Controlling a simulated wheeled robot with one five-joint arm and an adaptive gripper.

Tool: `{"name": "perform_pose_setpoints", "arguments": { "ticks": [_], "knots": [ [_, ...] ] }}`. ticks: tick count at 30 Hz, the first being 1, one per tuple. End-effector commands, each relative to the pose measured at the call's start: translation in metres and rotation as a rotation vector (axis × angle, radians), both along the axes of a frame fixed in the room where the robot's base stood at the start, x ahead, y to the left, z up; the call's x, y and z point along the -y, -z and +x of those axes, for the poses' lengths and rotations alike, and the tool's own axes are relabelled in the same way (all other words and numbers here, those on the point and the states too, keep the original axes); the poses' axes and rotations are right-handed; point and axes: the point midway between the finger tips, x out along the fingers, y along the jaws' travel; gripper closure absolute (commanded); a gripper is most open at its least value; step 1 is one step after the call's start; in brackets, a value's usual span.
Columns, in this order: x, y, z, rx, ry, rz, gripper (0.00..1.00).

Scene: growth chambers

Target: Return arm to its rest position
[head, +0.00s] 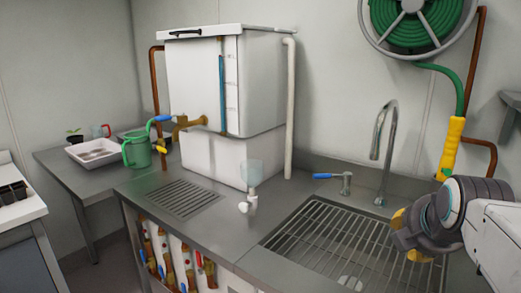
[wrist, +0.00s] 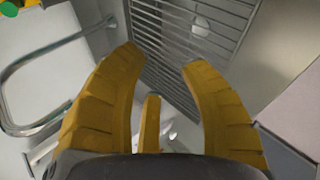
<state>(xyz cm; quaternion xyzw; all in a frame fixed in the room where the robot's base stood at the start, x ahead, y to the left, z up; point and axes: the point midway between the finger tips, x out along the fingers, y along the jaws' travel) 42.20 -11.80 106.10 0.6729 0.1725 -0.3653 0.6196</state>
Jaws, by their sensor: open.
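My arm shows at the right of the head view, over the right end of the sink. My gripper (wrist: 162,75) has yellow ridged fingers, spread apart with nothing between them in the wrist view. In the head view the fingers are partly hidden behind the wrist. The gripper is above the sink's metal rack (head: 325,240), apart from it. The rack also shows in the wrist view (wrist: 190,45), beyond the fingertips.
A curved tap (head: 382,140) stands behind the sink, close to my arm. A yellow hose nozzle (head: 451,148) hangs near it. A white tank (head: 228,85) with a brass spigot stands on the counter. A green jug (head: 137,151) is at the left.

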Motion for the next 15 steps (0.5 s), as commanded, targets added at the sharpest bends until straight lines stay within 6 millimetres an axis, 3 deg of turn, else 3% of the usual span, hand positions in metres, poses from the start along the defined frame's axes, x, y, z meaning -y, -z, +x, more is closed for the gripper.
{"name": "perform_pose_setpoints", "arguments": {
  "ticks": [6,15],
  "knots": [
    [-0.040,0.048,-0.035,-0.066,0.214,0.285,0.61],
    [-0.084,0.109,-0.096,-0.184,0.583,0.593,0.61]
  ]
}}
